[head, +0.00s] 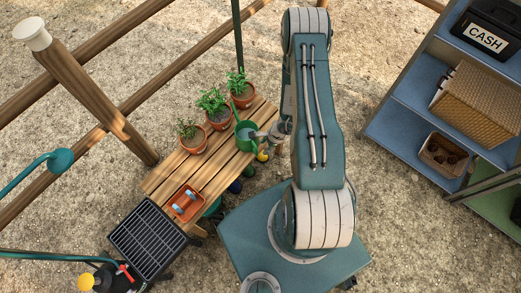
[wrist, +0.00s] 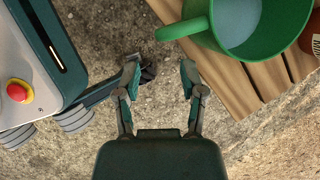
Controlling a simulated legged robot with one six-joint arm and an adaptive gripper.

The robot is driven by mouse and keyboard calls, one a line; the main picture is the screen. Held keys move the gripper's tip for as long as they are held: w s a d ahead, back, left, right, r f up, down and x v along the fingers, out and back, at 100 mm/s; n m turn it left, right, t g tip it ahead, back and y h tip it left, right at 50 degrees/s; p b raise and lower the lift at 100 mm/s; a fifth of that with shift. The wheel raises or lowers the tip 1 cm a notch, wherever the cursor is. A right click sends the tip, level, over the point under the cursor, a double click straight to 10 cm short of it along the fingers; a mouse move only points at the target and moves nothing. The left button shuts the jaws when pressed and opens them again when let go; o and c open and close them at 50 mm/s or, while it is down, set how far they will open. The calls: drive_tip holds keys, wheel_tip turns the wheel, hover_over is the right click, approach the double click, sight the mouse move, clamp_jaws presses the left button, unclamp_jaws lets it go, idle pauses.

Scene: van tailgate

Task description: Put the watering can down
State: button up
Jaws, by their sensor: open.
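The green watering can (head: 247,136) stands on the wooden table (head: 168,181), near its right edge, beside the potted plants. In the wrist view the watering can (wrist: 258,27) shows at the top right, with pale blue inside it and its handle pointing left. My gripper (wrist: 160,75) is open, its two fingers apart with only gravelly ground between them. The can's handle lies above and to the right of the fingertips in that view, apart from them. In the head view my gripper (head: 268,137) is at the can's right side, partly hidden by my arm.
Three potted plants (head: 212,105) stand along the table's back. Blue shelves (head: 412,90) with a cash box and baskets stand right. Wooden rails run behind.

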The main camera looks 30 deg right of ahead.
drive_tip(key=w+a+r+n+t, duration=0.1)
drive_tip(key=w+a+r+n, duration=0.15)
drive_tip(key=r, duration=0.85)
drive_tip(key=w+a+r+n, duration=0.15)
drive_tip(key=r+n, duration=0.25)
drive_tip(key=r, duration=0.7)
drive_tip(key=w+a+r+n+t, duration=0.15)
drive_tip(key=r+n, duration=0.25)
drive_tip(key=r, duration=0.7)
drive_tip(key=s+a+r+n, duration=0.2)
drive_tip(key=s+r+n, duration=0.1)
drive_tip(key=r, duration=0.3)
drive_tip(key=s+a+r+n, duration=0.2)
drive_tip(key=s+r+n, duration=0.1)
drive_tip(key=r, duration=0.4)
drive_tip(key=s+r+n+t+h, duration=0.1)
drive_tip(key=s+r+n+h, duration=0.3)
drive_tip(key=s+r, duration=0.5)
drive_tip(key=shift+s+d+r, duration=0.15)
drive_tip(key=shift+s+d, duration=0.2)
drive_tip(key=shift+s, duration=0.7)
